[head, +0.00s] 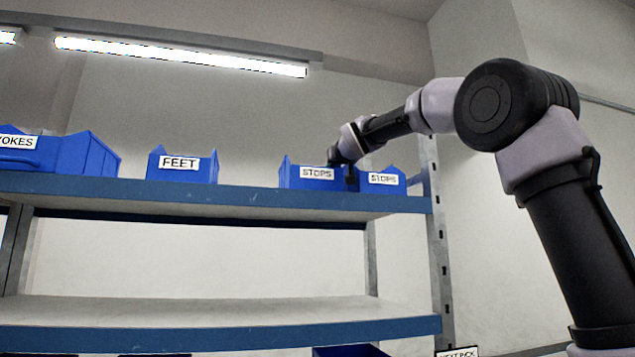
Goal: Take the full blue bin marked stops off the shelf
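Two blue bins marked STOPS stand side by side near the right end of the upper shelf (240,197). The left STOPS bin (300,184) is the larger in view, and the right STOPS bin (385,189) is just beside it. The low view hides the inside of both, so I cannot tell which is full. My gripper (350,178) reaches down at the gap between the two bins, by the left bin's right edge. Its fingers are small, dark and partly hidden, and I cannot tell whether they touch or grip a bin wall.
A blue FEET bin (184,178) stands to the left with free shelf on both sides. A YOKES bin (75,155) is at the far left. A shelf upright (437,240) stands right of the bins. The lower shelf (210,311) is clear.

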